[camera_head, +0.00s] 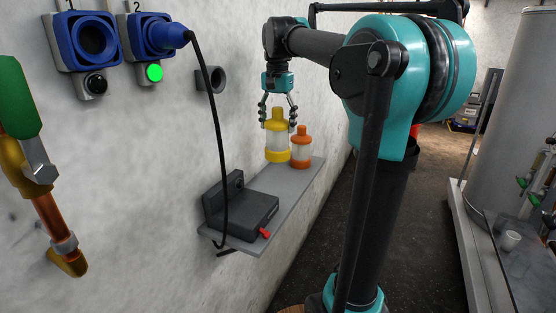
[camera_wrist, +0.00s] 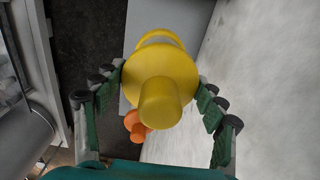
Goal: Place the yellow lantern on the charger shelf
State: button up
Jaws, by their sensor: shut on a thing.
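The yellow lantern (camera_head: 277,154) is upright at the far end of the grey charger shelf (camera_head: 280,200), left of an orange lantern (camera_head: 301,147). My gripper (camera_head: 278,112) comes down from above and is shut on the yellow lantern near its top. The wrist view shows the yellow lantern (camera_wrist: 160,85) from above, between the two green-padded fingers. I cannot tell whether its base touches the shelf. The orange lantern (camera_wrist: 134,124) shows partly behind it there. A black charger (camera_head: 240,213) with a red lever (camera_head: 264,233) sits on the near end of the shelf.
A black cable (camera_head: 217,120) hangs from the blue plug (camera_head: 170,38) in socket 2, past the charger. A green light (camera_head: 154,72) is lit below that socket. The shelf is bare between charger and lanterns. A grey tank (camera_head: 505,100) stands at right.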

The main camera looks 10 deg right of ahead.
aim_at(278, 157)
notch_tip(278, 157, down, 12)
jog(key=shift+r, duration=0.25)
jog(key=shift+f, duration=0.1)
jog(key=o, duration=1.9)
notch_tip(278, 157, up, 12)
jog(key=shift+r, duration=0.1)
